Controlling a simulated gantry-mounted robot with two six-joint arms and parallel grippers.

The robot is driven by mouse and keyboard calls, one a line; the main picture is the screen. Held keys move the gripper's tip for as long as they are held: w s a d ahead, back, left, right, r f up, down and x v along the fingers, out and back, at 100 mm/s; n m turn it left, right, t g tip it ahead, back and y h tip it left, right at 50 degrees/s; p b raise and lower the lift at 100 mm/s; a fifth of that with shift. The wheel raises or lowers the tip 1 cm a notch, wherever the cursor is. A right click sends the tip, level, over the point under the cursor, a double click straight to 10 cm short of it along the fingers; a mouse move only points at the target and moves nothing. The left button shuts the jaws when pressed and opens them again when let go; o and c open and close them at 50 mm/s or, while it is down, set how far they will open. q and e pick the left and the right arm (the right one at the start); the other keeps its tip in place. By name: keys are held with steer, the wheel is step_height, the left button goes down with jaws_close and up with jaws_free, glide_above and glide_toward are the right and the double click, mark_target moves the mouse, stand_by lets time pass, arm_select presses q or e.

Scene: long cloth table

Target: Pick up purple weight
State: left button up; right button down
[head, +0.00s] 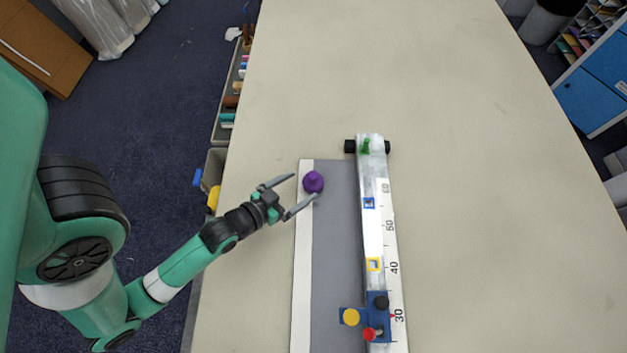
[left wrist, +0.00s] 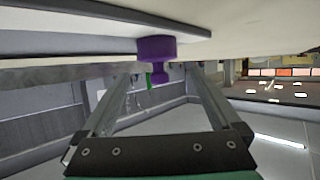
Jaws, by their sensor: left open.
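The purple weight (head: 313,182) stands on the grey and white strip near its far left side. It also shows in the left wrist view (left wrist: 156,52), ahead of the fingers and near the top of the picture. My left gripper (head: 303,191) is open, with its fingers pointing at the weight. One fingertip is very close to the weight's near side; I cannot tell whether they touch. Nothing is between the fingers near the palm. My right gripper is not in view.
A grey and white strip (head: 335,250) lies left of a long ruler track (head: 374,235) with blue and yellow frames. The table (head: 470,200) is clear on the right.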

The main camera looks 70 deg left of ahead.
mark_target(313, 179)
arm_select(q)
steer(key=shift+x, duration=3.05)
steer(key=shift+d+r, duration=0.1)
steer(key=shift+d, duration=0.05)
jaws_close()
steer(key=shift+r, duration=0.1)
